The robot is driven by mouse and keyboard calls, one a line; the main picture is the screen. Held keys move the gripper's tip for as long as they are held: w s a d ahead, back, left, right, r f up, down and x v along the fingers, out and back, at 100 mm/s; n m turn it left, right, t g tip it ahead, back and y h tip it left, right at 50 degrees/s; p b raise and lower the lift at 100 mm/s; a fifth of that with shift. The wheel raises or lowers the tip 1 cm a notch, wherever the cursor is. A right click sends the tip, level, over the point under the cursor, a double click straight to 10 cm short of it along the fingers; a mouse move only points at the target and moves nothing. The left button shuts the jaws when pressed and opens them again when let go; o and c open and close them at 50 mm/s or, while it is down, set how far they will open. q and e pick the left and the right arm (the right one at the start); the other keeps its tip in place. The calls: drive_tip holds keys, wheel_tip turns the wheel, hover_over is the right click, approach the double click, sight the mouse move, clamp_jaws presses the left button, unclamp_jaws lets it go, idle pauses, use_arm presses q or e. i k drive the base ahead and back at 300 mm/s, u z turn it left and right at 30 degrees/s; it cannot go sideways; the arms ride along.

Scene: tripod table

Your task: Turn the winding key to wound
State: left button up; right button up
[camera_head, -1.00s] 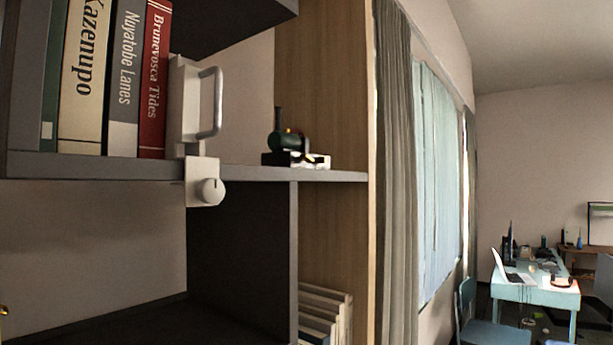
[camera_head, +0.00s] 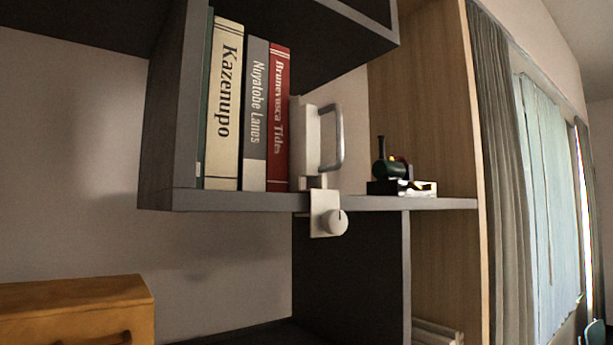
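A white round knob (camera_head: 332,222) on a white plate (camera_head: 318,203) is fixed at the front edge of a grey shelf (camera_head: 240,201). The knob has a small dark mark near its top. A white block with a grey handle (camera_head: 338,137) stands on the shelf above it. A small dark green toy locomotive (camera_head: 392,172) sits on a black base to the right. No winding key can be made out for certain; I cannot tell whether the knob is it. Neither of my grippers shows.
Several books (camera_head: 280,118) stand upright left of the white block. An upper shelf (camera_head: 345,40) overhangs them. An orange wooden box or cabinet (camera_head: 75,300) is at the lower left. A curtain (camera_head: 497,150) and window are at the right.

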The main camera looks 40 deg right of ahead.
sight(412, 185)
drive_tip(key=u, duration=2.45)
drive_tip(key=k, duration=2.35)
drive_tip(key=z, duration=0.05)
